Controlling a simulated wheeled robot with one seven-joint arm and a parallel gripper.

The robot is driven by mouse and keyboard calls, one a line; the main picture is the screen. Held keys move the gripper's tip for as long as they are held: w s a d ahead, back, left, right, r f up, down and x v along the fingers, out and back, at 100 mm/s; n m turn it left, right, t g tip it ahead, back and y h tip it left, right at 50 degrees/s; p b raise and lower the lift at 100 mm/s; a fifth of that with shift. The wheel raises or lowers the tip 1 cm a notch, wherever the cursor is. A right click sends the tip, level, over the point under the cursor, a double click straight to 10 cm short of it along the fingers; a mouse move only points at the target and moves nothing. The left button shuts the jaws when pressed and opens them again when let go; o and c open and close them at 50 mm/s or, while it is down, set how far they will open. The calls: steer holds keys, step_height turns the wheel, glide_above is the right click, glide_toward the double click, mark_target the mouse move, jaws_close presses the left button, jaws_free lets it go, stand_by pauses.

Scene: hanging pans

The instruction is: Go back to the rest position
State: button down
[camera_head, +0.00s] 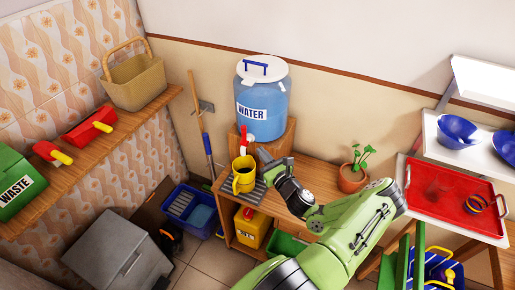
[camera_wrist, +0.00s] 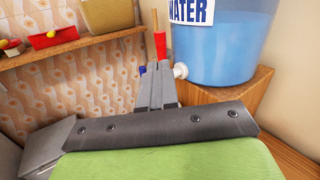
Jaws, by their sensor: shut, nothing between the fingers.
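My green arm reaches from the lower right in the head view, and my gripper (camera_head: 264,156) is at its end, beside the yellow mug and in front of the water dispenser. In the wrist view my gripper's fingers (camera_wrist: 157,78) are together with nothing between them. The yellow mug (camera_head: 243,181) stands upright on a drip grate under the tap, just left of my gripper. It does not show in the wrist view. The blue water dispenser (camera_head: 264,105) with a white lid sits on a wooden stand, and its lower part also shows in the wrist view (camera_wrist: 215,50).
A potted plant (camera_head: 352,178) stands on the wooden counter right of my gripper. A red tray (camera_head: 450,200) is farther right, below a shelf with blue bowls (camera_head: 457,130). The left shelf (camera_head: 100,150) holds a basket (camera_head: 140,80) and red boxes. A broom handle leans behind the dispenser's left side.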

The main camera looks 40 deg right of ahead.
steer(key=v, duration=0.5)
steer(key=w+a+r+n+g+y+b, duration=0.1)
steer(key=w+a+n+g+y, duration=0.1)
steer(key=a+n+g+y, duration=0.7)
steer(key=w+a+r+n+g+y+b, duration=0.1)
steer(key=a+n+g+y, duration=0.15)
steer(key=a+n, duration=1.15)
steer(key=s+a+r+n+h, duration=0.2)
steer(key=s+r+n+h, duration=0.1)
steer(key=s+r+n, duration=0.4)
steer(key=s+a+r+n+g+h+b, duration=0.1)
steer(key=s+a+r+n+h, duration=0.2)
steer(key=s+r+n, duration=0.4)
step_height(320, 180, up, 2)
steer(key=shift+s+r+n+h, duration=0.1)
steer(key=shift+s+n+h, duration=0.2)
steer(key=shift+s+h, duration=0.5)
